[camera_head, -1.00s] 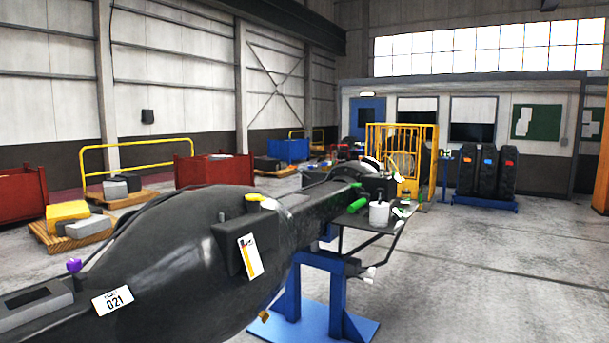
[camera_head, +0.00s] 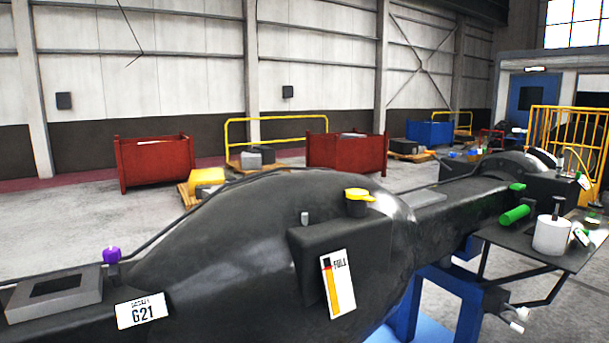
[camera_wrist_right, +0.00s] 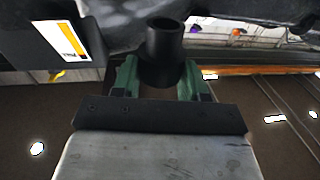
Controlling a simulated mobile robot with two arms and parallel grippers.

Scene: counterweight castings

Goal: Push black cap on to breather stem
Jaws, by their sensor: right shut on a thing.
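My right gripper (camera_wrist_right: 159,76) shows in the right wrist view with its green fingers shut on the black cap (camera_wrist_right: 164,43), a short dark cylinder with a round hollow end pointing away from the palm. The cap is just in front of the dark casting, and I cannot tell if they touch. In the head view, the large black casting (camera_head: 240,240) fills the foreground. A short grey stub (camera_head: 305,217) stands on its side block and may be the breather stem. Neither gripper shows in the head view.
A yellow cap (camera_head: 357,203) and a purple cap (camera_head: 111,256) sit on the casting. Red bins (camera_head: 155,162) stand behind on open floor.

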